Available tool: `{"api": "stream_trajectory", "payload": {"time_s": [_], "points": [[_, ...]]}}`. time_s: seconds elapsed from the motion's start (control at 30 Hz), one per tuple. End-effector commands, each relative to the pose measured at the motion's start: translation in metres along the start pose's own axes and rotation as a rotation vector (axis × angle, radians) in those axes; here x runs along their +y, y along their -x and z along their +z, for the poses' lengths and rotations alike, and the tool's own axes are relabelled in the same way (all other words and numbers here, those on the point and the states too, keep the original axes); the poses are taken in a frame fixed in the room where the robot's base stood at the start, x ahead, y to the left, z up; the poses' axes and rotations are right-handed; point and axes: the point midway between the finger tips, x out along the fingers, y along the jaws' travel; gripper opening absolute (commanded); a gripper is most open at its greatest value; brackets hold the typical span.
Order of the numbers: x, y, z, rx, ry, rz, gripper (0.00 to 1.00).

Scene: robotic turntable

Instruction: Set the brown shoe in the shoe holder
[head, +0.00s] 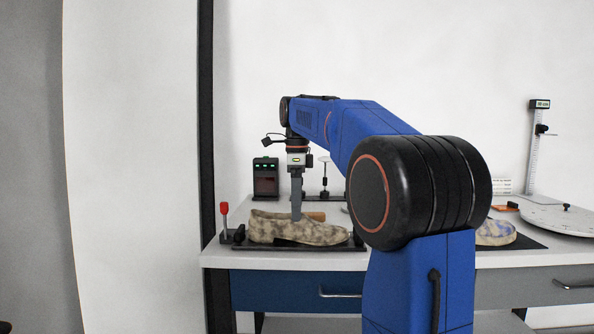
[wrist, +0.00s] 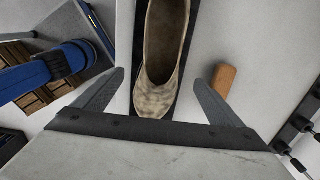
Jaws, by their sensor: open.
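The brown shoe (head: 300,229), mottled tan, lies lengthwise on the black base of the shoe holder (head: 262,247) at the table's left. A red-knobbed lever (head: 224,212) stands at the holder's left end. My gripper (head: 296,215) points down at the shoe's middle, its fingertips low by the shoe. In the wrist view my gripper (wrist: 158,78) is open, with one finger on each side of the shoe (wrist: 158,98) and a visible gap to each. A dark strip shows beneath the shoe there. The shoe's far end is cut off by the top of that view.
An orange-brown block (wrist: 224,80) lies beside the right finger; it also shows behind the shoe (head: 316,216). A dark device with green lights (head: 265,178) stands behind.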

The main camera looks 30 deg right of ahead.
Motion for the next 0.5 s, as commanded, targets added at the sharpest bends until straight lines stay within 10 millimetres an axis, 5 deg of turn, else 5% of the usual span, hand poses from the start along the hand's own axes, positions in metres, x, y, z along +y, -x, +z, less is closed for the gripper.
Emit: {"api": "stream_trajectory", "payload": {"time_s": [0.5], "points": [[-0.001,0.093,0.000,0.000,0.000,-0.001,0.90]]}}
